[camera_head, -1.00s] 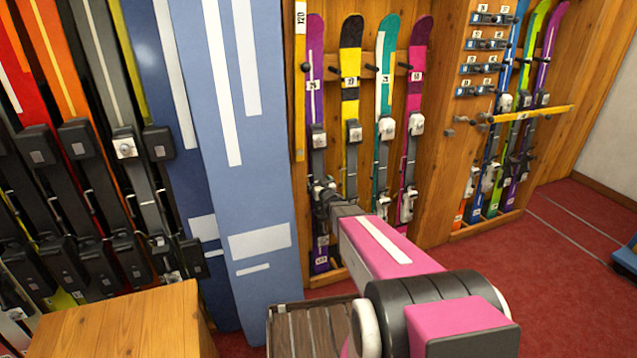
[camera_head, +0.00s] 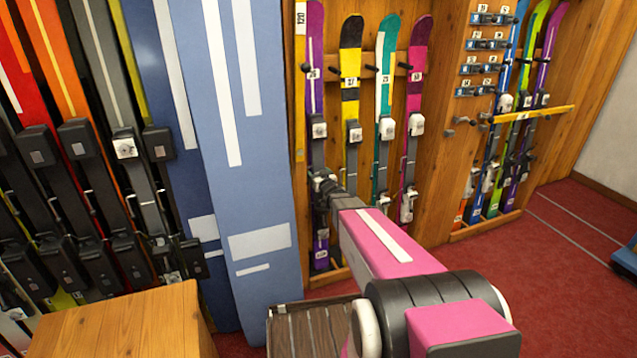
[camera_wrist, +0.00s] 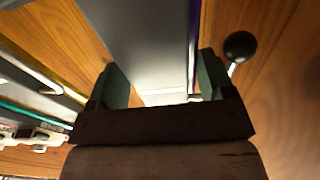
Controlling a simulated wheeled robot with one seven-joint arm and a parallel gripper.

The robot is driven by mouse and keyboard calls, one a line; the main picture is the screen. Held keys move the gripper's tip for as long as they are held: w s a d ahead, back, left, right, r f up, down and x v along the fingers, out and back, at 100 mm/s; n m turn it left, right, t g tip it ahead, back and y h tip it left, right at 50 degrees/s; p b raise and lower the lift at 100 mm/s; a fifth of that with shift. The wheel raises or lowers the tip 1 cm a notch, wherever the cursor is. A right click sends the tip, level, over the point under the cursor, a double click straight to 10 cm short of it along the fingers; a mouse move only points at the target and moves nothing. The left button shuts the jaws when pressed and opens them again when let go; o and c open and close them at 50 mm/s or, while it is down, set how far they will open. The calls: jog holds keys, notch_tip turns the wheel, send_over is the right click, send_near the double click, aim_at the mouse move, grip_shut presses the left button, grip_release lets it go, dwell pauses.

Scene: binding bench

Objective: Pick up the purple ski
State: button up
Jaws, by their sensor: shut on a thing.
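The purple ski (camera_head: 316,45) stands upright at the left end of the wooden wall rack, with a white stripe, a number label and a grey-and-white binding. Its tip reaches the top edge of the head view. My gripper (camera_head: 322,184) is at the ski's binding section, below the white binding piece. In the wrist view, my gripper's two green-padded fingers (camera_wrist: 160,85) are on either side of the ski's grey section (camera_wrist: 145,35), shut on it. The exact contact at the pads is partly hidden.
Yellow (camera_head: 350,65), teal (camera_head: 387,50) and magenta (camera_head: 417,50) skis stand close to the right. A dark rack peg (camera_wrist: 240,46) is close beside my right finger in the wrist view. A large blue panel (camera_head: 245,190) stands left.

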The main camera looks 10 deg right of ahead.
aim_at(318, 168)
notch_tip(318, 168, up, 14)
jog(key=shift+f, duration=0.1)
dwell(0.4)
jog(key=shift+s, duration=0.1)
dwell(0.5)
